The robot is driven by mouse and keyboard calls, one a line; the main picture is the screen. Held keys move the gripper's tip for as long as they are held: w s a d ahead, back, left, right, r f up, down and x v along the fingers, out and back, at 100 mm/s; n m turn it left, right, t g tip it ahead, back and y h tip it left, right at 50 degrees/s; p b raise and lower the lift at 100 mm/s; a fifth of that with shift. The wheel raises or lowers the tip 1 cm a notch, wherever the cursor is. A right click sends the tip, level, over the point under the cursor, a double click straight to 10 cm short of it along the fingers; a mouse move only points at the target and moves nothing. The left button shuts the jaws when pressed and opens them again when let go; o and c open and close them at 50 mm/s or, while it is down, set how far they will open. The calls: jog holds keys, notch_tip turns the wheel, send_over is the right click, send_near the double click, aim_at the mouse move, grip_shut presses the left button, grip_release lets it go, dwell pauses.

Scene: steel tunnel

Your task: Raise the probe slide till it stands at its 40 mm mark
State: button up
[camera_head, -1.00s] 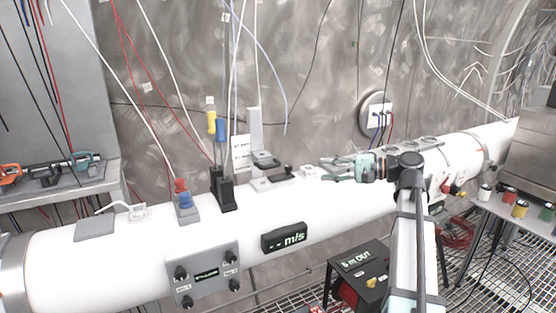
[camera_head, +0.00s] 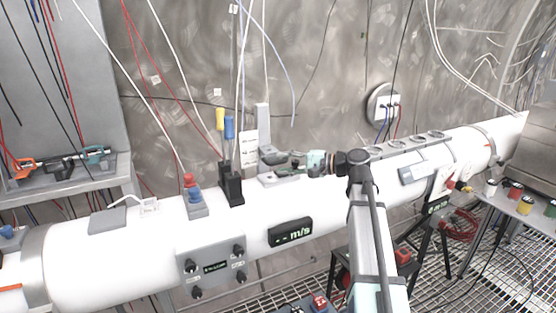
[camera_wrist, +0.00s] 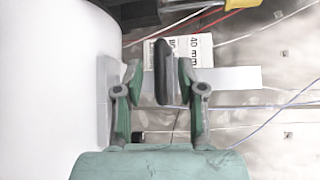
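The probe slide's pale upright post (camera_head: 263,125) stands on a grey base plate on the white pipe. In the wrist view the post (camera_wrist: 235,78) runs sideways, with the pipe at left. A dark flat slide handle (camera_wrist: 163,72) crosses it. My gripper (camera_head: 285,162) is at the slide, low on the post. In the wrist view my gripper (camera_wrist: 158,88) has its two green-padded fingers on either side of the handle, with visible gaps.
A black holder (camera_head: 231,187) with yellow and blue plugs stands just left of the slide. A red-and-blue part (camera_head: 193,195) sits further left. An m/s display (camera_head: 290,231) and a knob panel (camera_head: 211,266) are on the pipe's front. Cables hang behind.

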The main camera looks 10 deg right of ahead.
jog(key=shift+x, duration=1.2)
grip_shut()
jog(key=shift+r, duration=0.1)
jog(key=shift+w+r+p, duration=0.1)
jog(key=shift+r+p, duration=0.7)
jog(key=shift+r, duration=1.45)
jog(key=shift+d, duration=0.1)
grip_release()
jog(key=shift+f, duration=0.1)
